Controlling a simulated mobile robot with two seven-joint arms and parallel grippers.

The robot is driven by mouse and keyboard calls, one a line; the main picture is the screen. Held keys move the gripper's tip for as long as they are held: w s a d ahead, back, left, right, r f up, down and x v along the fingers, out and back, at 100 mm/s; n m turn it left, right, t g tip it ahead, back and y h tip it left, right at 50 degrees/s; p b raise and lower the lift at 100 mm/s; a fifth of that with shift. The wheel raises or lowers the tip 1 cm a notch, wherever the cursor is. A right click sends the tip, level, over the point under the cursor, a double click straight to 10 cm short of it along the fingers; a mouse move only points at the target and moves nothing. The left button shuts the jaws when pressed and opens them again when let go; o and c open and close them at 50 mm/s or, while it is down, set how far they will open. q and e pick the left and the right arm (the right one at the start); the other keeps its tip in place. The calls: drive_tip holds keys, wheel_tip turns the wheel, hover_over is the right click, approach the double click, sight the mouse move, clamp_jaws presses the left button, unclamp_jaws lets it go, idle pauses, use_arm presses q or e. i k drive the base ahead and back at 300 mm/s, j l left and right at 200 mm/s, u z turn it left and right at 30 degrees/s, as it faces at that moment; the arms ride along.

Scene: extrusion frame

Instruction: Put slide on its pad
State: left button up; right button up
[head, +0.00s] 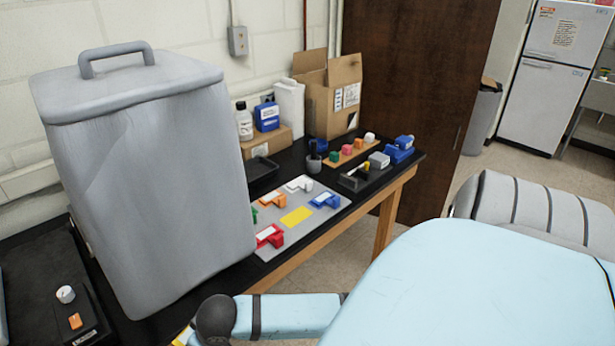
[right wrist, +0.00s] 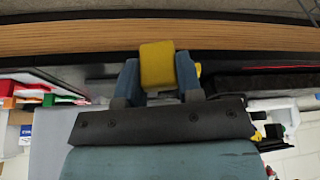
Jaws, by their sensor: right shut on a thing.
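A yellow block (right wrist: 157,64), which I take to be the slide, sits between the two blue fingers of my right gripper (right wrist: 158,78) in the right wrist view. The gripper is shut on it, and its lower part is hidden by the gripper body. In the head view a bare yellow pad (head: 297,216) lies on the grey board (head: 291,237). Red (head: 270,236), orange (head: 273,197), white (head: 299,184) and blue (head: 325,200) pieces stand around it. My right gripper cannot be made out in the head view. My left gripper is in neither view.
A large grey lidded bin (head: 150,190) stands left of the board and hides part of the bench. A black tray (head: 262,171), a cardboard box (head: 333,95) and small coloured pieces on a wooden strip (head: 347,155) stand behind. The wooden bench edge (right wrist: 60,43) crosses the wrist view.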

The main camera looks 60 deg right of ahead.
sight(297, 217)
drive_tip(key=k+l, duration=0.1)
drive_tip(key=l, duration=0.35)
drive_tip(key=k+l, duration=0.1)
drive_tip(key=l, duration=0.85)
drive_tip(key=k+l, duration=0.15)
drive_tip(key=l, duration=0.3)
